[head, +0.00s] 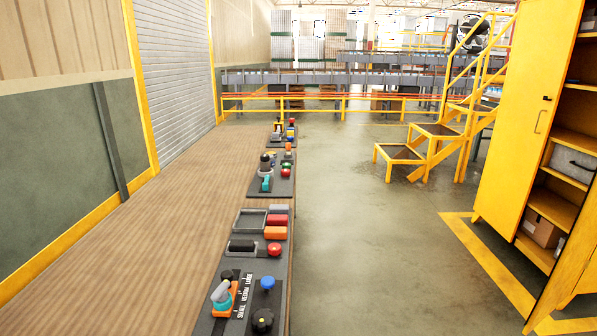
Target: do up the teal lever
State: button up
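Two teal parts show on the long wooden bench (150,215). One is a small upright teal piece (266,183) on the dark middle panel (284,187), at the foot of a grey round fitting with a black top (266,160). The other is a teal part (223,301) under a light grey piece, on an orange base on the nearest panel. I cannot tell which is the lever, nor whether either is done up. My gripper is not in view.
The nearest panel holds a blue knob (267,283) and a black knob (262,321). Beyond it are a red button (274,249), coloured blocks (276,232) and a grey frame (250,220). Clear floor (365,240) lies right of the bench, towards a yellow cabinet (520,120) and steps (437,130).

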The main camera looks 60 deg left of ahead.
aim_at(266, 188)
jog(key=i+u, duration=0.4)
jog(key=i, duration=0.3)
jog(key=i+l+u, duration=0.2)
jog(key=i+u, duration=0.25)
jog(key=i, duration=0.2)
jog(key=i+j+u, duration=0.1)
jog(key=u, duration=0.3)
jog(key=i+u, duration=0.5)
jog(key=u, duration=0.25)
jog(key=i+l+u, duration=0.15)
jog(key=u, duration=0.2)
jog(key=i+j+u, duration=0.1)
jog(key=i+u, duration=0.6)
jog(key=i, duration=0.1)
